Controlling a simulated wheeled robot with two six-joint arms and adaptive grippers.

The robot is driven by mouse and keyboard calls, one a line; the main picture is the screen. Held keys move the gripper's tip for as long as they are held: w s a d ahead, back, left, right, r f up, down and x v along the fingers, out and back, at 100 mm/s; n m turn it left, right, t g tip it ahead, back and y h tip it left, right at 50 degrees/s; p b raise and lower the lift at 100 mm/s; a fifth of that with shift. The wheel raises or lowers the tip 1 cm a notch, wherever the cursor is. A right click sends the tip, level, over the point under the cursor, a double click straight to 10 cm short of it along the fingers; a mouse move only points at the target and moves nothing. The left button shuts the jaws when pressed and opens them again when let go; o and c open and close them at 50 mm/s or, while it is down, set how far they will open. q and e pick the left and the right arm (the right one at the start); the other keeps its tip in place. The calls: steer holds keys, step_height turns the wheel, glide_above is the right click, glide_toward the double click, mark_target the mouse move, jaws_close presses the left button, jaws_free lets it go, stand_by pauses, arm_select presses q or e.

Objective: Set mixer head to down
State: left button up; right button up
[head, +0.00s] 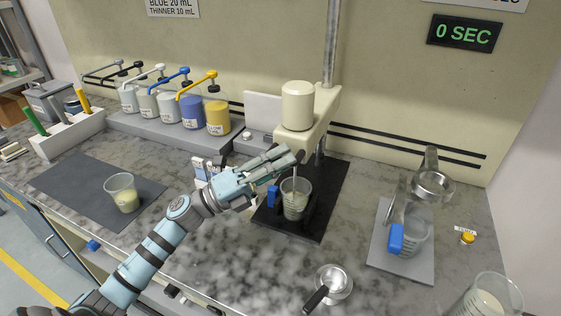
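The mixer has a cream motor head (297,106) on a cream bracket that joins a grey upright pole (332,45). A thin stirring shaft runs down from the head into a clear cup (296,201) on a black mat. My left gripper (289,161) is just below and in front of the mixer head, above the cup's left side. Its fingers look close together, but I cannot tell whether they are open or shut, or whether they touch the mixer. They hide part of the bracket's underside. My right gripper is out of view.
Pump bottles (192,110) line a grey shelf at the back left. A cup (122,192) stands on a dark mat at left. A strainer (433,185) stands over a container at right. A metal ladle (334,281) lies in front. A display (464,34) reads 0 SEC.

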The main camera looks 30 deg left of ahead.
arm_select(q)
steer(key=shift+a+f, duration=0.1)
steer(key=v, duration=1.1)
steer(key=shift+s+a, duration=0.2)
steer(key=shift+s, duration=0.05)
steer(key=shift+f, duration=0.1)
